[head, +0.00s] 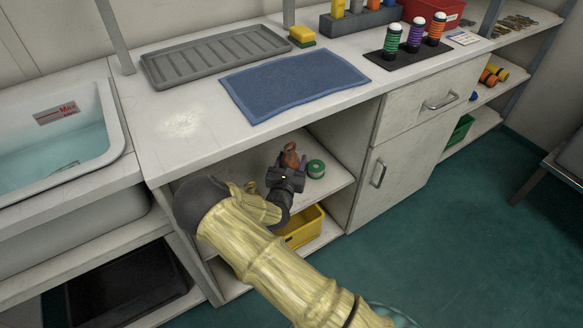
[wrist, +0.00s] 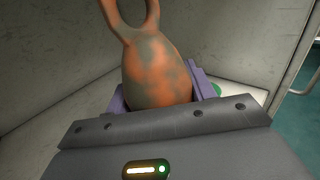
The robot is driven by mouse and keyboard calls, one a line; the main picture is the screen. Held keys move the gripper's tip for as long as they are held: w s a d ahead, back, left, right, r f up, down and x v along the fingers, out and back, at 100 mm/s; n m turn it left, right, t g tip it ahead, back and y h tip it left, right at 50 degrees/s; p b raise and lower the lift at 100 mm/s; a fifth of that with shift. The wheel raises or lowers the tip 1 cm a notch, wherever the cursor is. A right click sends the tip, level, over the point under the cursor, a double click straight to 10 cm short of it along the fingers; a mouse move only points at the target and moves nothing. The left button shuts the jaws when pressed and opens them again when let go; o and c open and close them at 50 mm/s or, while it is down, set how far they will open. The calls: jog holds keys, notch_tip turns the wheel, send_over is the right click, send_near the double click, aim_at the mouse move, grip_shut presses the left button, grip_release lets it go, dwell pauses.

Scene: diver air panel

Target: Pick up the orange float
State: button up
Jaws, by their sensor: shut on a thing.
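The orange float (head: 291,156) is a rounded, blotchy orange and grey-green body with a loop on top. In the wrist view the float (wrist: 158,75) stands upright with its loop at the top edge, between the purple finger pads. My gripper (head: 287,172) reaches into the open shelf under the counter and is shut on the float. In the wrist view my gripper (wrist: 158,100) hides the float's lower end. I cannot tell whether the float touches the shelf.
A green and white roll (head: 316,169) lies on the shelf (head: 333,182) just right of my gripper. A yellow bin (head: 303,228) stands below. The counter (head: 180,122) overhangs the shelf, with a blue mat (head: 293,84) and a grey tray (head: 214,57) on it.

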jog(key=shift+r, duration=0.6)
jog(key=shift+r, duration=0.1)
